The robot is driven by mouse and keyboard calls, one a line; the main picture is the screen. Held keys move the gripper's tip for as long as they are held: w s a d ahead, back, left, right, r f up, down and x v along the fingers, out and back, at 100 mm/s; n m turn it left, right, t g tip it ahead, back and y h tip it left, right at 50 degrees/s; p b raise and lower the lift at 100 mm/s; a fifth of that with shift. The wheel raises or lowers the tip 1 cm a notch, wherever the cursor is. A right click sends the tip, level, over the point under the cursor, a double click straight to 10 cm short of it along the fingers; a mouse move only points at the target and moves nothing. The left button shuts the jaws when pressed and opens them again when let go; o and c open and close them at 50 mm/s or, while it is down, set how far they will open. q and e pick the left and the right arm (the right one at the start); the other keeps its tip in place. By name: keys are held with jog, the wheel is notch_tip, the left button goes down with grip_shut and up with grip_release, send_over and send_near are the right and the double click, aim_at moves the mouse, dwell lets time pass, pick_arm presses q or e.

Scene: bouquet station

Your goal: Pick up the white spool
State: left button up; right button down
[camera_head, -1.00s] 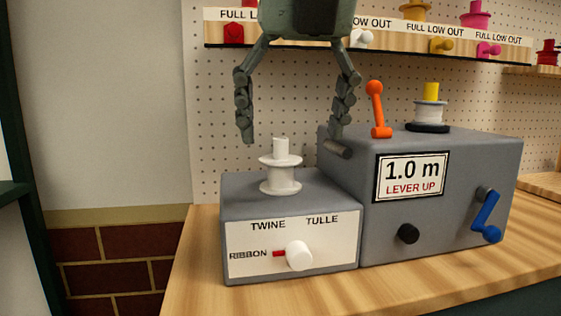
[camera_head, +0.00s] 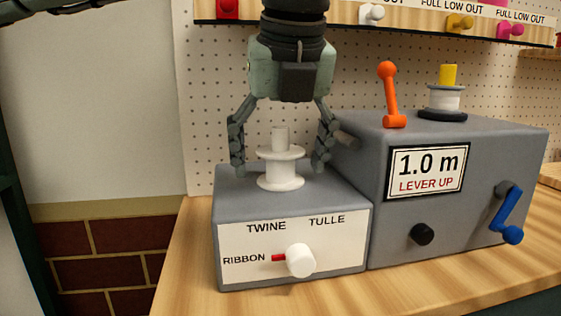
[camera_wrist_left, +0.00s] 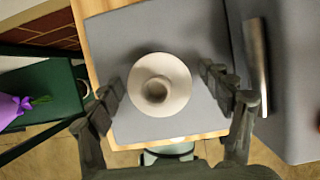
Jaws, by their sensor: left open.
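The white spool (camera_head: 281,170) stands upright on top of the smaller grey box (camera_head: 345,193), which has a TWINE, TULLE and RIBBON dial panel. My left gripper (camera_head: 279,167) points down over it, open, with one finger on each side of the spool. In the left wrist view the spool (camera_wrist_left: 158,86) shows from above, between the two spread fingers (camera_wrist_left: 163,105), with a visible gap on each side. My right gripper is not in view.
A larger grey box (camera_head: 490,150) stands close on the right, with an orange lever (camera_head: 388,95), a blue crank (camera_head: 509,215) and a spool with a yellow top (camera_head: 447,95). A pegboard and a labelled shelf are behind. Bare wood shows in front.

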pick_arm(q)
jog(key=c, duration=1.3)
